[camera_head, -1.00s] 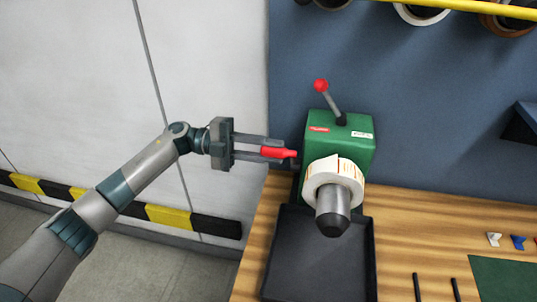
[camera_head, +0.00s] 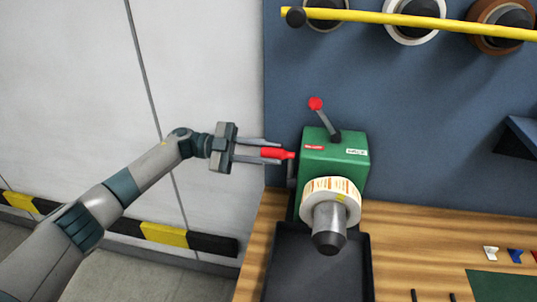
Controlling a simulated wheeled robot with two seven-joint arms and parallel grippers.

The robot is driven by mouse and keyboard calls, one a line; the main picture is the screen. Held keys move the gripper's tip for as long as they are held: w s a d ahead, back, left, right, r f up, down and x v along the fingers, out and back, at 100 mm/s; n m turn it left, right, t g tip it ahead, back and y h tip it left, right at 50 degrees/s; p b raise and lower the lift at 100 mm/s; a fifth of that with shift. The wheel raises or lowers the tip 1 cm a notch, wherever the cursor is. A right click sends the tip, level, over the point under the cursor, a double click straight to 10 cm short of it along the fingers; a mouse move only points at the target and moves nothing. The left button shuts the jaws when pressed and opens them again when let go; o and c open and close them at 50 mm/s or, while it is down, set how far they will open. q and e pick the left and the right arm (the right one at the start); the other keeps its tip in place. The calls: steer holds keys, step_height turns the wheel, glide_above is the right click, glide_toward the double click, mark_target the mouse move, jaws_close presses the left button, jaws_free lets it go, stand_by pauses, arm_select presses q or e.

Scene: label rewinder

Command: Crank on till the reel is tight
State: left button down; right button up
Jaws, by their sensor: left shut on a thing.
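The green rewinder (camera_head: 335,160) stands on the wooden bench against the blue wall. A white label reel (camera_head: 347,190) with orange print sits around its grey spindle (camera_head: 329,225), which points toward me. The reel's outline looks round; I cannot tell how tight its layers are. My left gripper (camera_head: 272,153) is shut on the red crank handle (camera_head: 280,154) at the rewinder's left side. The crank's arm is mostly hidden. A lever with a red knob (camera_head: 315,103) leans up and left from the rewinder's top. My right gripper is not in view.
A dark tray (camera_head: 285,270) lies beneath the spindle. Several rolls hang behind a yellow bar (camera_head: 400,19) on the wall. A green mat (camera_head: 500,285) and small clips (camera_head: 515,255) lie at the right of the bench (camera_head: 430,235).

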arm_select(q)
steer(key=shift+w+r, duration=0.1)
steer(key=shift+r, duration=0.05)
steer(key=c, duration=1.5)
jaws_free()
steer(key=shift+a+f, duration=0.2)
steer(key=shift+a, duration=0.2)
steer(key=shift+w+a+b, duration=0.55)
steer(key=shift+a+b, duration=0.55)
steer(key=shift+a, duration=1.6)
steer(key=shift+w+a+b, duration=0.55)
steer(key=shift+a+b, duration=0.6)
steer(key=shift+a, duration=1.6)
steer(key=shift+w+a+b, duration=0.55)
steer(key=shift+a+b, duration=0.55)
steer(key=shift+a, duration=1.6)
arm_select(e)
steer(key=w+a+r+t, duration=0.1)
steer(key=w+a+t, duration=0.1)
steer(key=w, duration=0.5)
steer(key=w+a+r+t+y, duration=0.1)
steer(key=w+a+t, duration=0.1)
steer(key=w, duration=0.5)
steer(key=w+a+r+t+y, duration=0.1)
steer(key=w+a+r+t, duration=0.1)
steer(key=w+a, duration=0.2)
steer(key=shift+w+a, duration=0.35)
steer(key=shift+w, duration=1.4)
